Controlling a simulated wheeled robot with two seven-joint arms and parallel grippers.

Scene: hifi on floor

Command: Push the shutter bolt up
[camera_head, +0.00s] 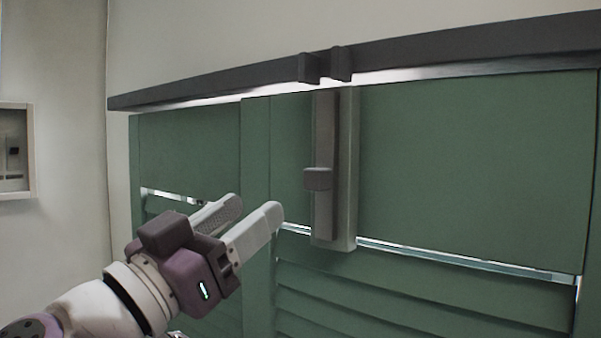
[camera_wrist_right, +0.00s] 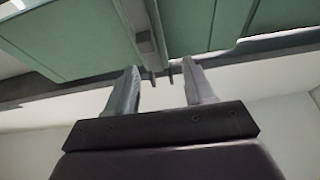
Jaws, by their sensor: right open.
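The shutter bolt is a grey vertical bar with a protruding knob (camera_head: 318,179). It sits on a pale grey upright plate (camera_head: 347,170) on the green shutters. Its top end is just below a dark two-pronged catch (camera_head: 325,66) on the rail; I see no bar between the prongs. My right gripper (camera_head: 253,206) is open and empty, to the left of the knob and slightly lower, apart from it in the picture. In the right wrist view the knob (camera_wrist_right: 145,42) and catch (camera_wrist_right: 163,77) show beyond the open fingers. My left gripper is out of view.
A dark rail (camera_head: 440,47) runs across the top of the green shutters (camera_head: 460,160), which have louvres (camera_head: 400,300) below. A pale wall box (camera_head: 15,150) hangs at the far left. The space around the knob looks clear.

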